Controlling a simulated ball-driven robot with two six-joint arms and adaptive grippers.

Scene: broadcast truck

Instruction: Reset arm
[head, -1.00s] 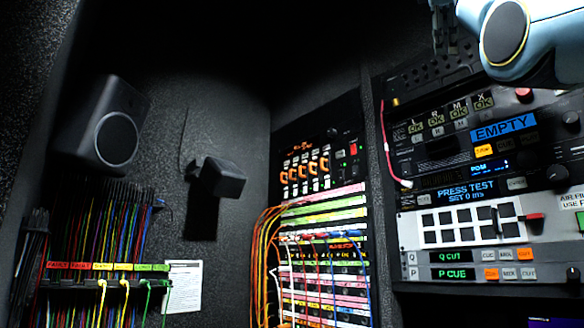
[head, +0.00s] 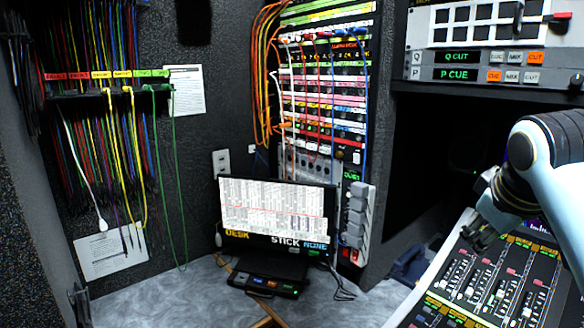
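My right arm comes in from the right edge, with a pale blue-white link and a dark wrist joint. My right gripper (head: 474,238) is dark and hangs over the upper left part of the sloped mixing console (head: 490,285). Its fingers are small and dark against the console, so I cannot tell whether they are open or shut, or whether they touch the surface. I see nothing held in it. My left gripper is not in view.
A monitor (head: 278,212) stands on the grey desk (head: 190,295), with a small button box (head: 265,285) in front. A patch bay (head: 325,90) with coloured cables is behind. Cables hang on the left wall. A rack unit (head: 490,65) overhangs the upper right. The front left desk is clear.

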